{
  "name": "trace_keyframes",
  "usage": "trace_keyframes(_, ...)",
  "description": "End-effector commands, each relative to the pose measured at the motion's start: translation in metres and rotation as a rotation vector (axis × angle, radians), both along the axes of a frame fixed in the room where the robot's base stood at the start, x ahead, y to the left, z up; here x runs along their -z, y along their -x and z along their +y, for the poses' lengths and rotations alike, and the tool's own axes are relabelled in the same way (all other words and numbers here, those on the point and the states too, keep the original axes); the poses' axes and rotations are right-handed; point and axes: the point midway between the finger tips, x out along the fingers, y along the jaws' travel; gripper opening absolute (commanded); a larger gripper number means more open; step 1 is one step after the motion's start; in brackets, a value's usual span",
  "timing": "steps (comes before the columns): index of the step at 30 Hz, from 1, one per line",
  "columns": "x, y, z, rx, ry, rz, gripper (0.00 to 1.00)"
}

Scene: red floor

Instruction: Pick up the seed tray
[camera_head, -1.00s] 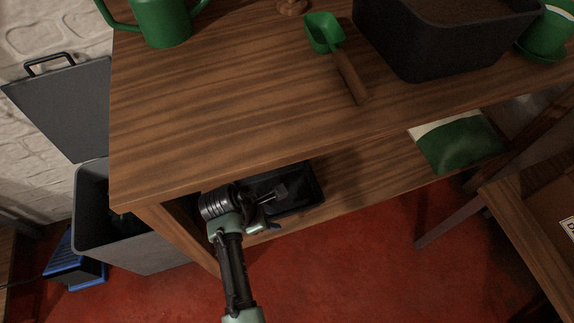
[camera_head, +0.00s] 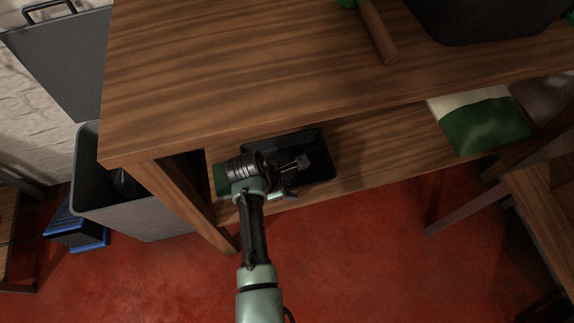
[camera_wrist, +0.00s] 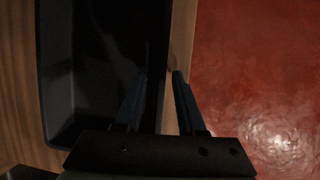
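The seed tray is a black, shallow, open tray (camera_head: 318,152) on the lower shelf of the wooden bench. My gripper (camera_head: 297,168) reaches in from the front under the bench top and covers part of the tray. In the wrist view the dark tray (camera_wrist: 95,70) fills the left half. My gripper (camera_wrist: 158,74) is open there, with one finger over the tray's inside and the other beyond its wall, over the shelf's front strip. The tray's front wall runs between the fingers. Contact cannot be told in the dark picture.
The bench top (camera_head: 230,80) overhangs the shelf. A bench leg (camera_head: 185,205) stands left of my arm. A green and white bag (camera_head: 483,122) lies on the shelf at right, with bare shelf (camera_head: 385,145) between it and the tray. A grey bin (camera_head: 130,205) stands left.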

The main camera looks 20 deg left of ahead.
Motion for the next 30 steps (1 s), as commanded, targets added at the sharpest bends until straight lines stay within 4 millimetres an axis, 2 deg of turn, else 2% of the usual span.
trace_keyframes(2, -0.0007, 0.0000, 0.0001, 0.000, 0.000, 0.000, 0.37)
trace_keyframes(8, -0.0007, 0.0002, 0.0002, 0.000, 0.000, 0.000, 0.01)
trace_keyframes(30, -0.0005, 0.0006, 0.0004, 0.000, -0.001, 0.001, 0.00)
